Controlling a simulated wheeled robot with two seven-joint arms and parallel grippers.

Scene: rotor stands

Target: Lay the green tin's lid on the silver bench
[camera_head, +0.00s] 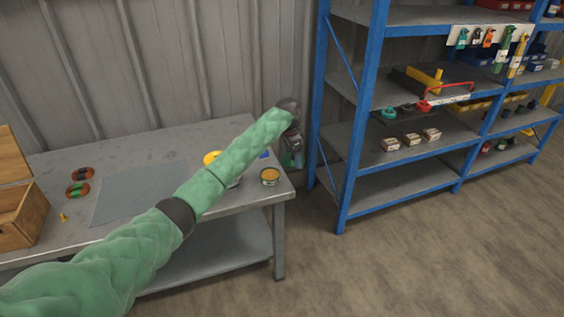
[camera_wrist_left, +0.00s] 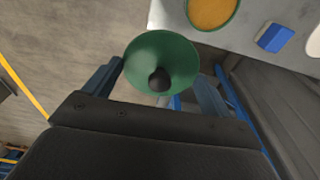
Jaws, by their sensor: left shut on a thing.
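My left gripper (camera_head: 292,158) is beyond the right end of the silver bench (camera_head: 120,150), in the gap before the blue shelf. In the left wrist view its fingers (camera_wrist_left: 160,90) are shut on the green lid (camera_wrist_left: 162,55), a round disc with a dark knob. The lid is in the air, off the bench; in the head view it is hard to make out. The open green tin (camera_head: 270,176), with orange-yellow contents, stands at the bench's right end; it also shows in the left wrist view (camera_wrist_left: 212,12). My right gripper is not in view.
A blue block (camera_wrist_left: 274,37) lies near the tin. A yellow-topped thing (camera_head: 212,157) is partly behind my arm. A grey mat (camera_head: 125,195), two dark coils (camera_head: 78,189) and a wooden box (camera_head: 18,215) are on the left. Blue shelving (camera_head: 368,110) stands right. The bench's back middle is clear.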

